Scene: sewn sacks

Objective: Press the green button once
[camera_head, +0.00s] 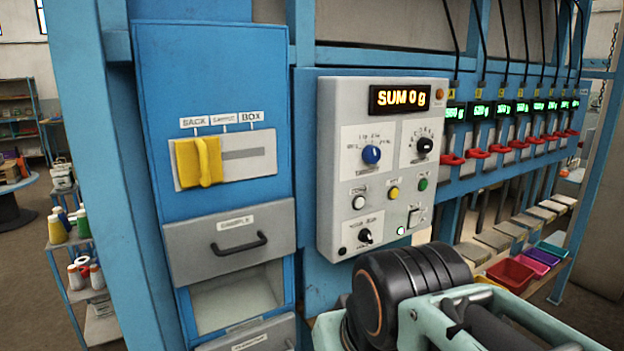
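The green button (423,184) is a small round button on the right side of a light grey control panel (345,275). It sits right of a yellow button (394,192) and below a black knob (424,145). Nothing covers it. The panel's display (398,98) reads "SUM 0 g". Black and pale green parts of my arm fill the bottom right, below the panel. I cannot make out my gripper's fingertips, and nothing is seen touching the button.
The panel also has a blue knob (371,155), a white button (358,202) and a lower black knob (365,236). A blue cabinet with a yellow slider (198,162) stands at left. Several red levers and coloured trays (510,275) line the right. Space before the panel's upper half is clear.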

